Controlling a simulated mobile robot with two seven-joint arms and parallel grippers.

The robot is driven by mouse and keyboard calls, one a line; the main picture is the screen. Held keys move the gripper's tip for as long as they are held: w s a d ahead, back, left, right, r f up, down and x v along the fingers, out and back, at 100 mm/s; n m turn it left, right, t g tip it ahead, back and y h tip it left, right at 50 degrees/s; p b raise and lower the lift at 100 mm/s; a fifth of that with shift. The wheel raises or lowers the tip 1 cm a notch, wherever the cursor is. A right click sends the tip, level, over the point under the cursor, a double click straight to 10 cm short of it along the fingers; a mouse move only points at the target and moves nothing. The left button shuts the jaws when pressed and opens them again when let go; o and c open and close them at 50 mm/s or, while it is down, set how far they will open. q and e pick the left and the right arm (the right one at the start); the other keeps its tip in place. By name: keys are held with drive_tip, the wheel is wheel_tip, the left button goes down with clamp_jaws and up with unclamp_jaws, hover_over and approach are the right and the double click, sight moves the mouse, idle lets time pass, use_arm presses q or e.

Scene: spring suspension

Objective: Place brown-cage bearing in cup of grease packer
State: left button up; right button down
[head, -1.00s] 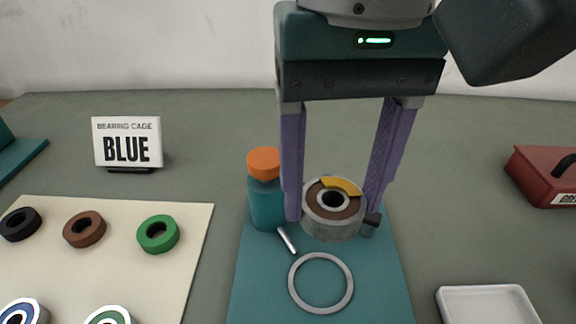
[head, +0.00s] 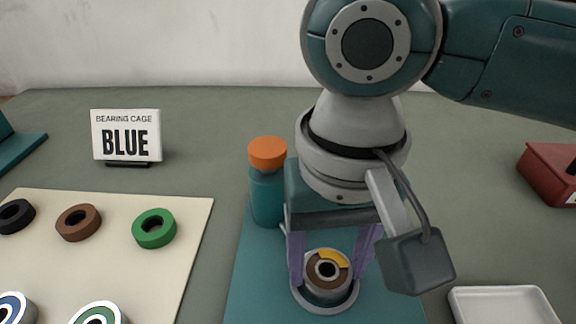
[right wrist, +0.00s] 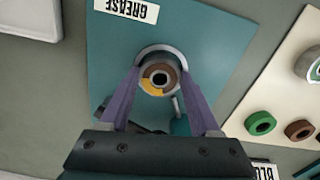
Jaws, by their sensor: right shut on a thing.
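My right gripper (head: 330,275) is shut on a grey metal bearing (head: 313,270) with a brown cage and a yellow patch on its face. The bearing is upright, with its hole facing up. It is within the outline of the grey round cup rim (head: 325,309) on the teal grease packer base (head: 262,290). In the right wrist view, the bearing (right wrist: 172,72) sits between both fingertips, with the rim (right wrist: 160,48) showing beyond it. Whether the bearing rests on the bottom is hidden. My left gripper is not in view.
A teal bottle with an orange cap (head: 267,195) stands beside the gripper. At left, a cream mat (head: 180,270) holds black, brown and green rings and other bearings. A sign (head: 126,136) reads "BEARING CAGE BLUE". A white tray (head: 505,291) and red box (head: 548,180) are at right.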

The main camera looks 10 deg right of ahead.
sight(326, 270)
drive_tip(key=shift+f, duration=0.1)
drive_tip(key=shift+c, duration=0.5)
unclamp_jaws()
wheel_tip(326, 270, up, 11)
drive_tip(key=p, duration=0.3)
drive_tip(key=s+a+f+n+t+y, duration=0.1)
drive_tip(key=s+a+f+n+y, duration=0.2)
drive_tip(key=s+a+f+y, duration=0.15)
drive_tip(key=s+d+f, duration=0.1)
drive_tip(key=d, duration=0.1)
drive_tip(key=s+d+t+h, duration=0.1)
drive_tip(key=d, duration=0.1)
drive_tip(key=s+d+f+t, duration=0.1)
drive_tip(key=shift+s+d+f+h, duration=0.1)
drive_tip(key=shift+d+f+h, duration=0.2)
drive_tip(key=shift+d, duration=0.1)
drive_tip(key=s+d+h, duration=0.1)
drive_tip(key=d, duration=0.1)
drive_tip(key=s+d+f, duration=0.1)
drive_tip(key=s+d, duration=0.1)
drive_tip(key=d, duration=0.1)
drive_tip(key=s+d+h, duration=0.1)
drive_tip(key=d, duration=0.2)
drive_tip(key=shift+s+f+t+h, duration=0.25)
drive_tip(key=shift+f+t+h, duration=0.05)
drive_tip(key=shift+h, duration=0.05)
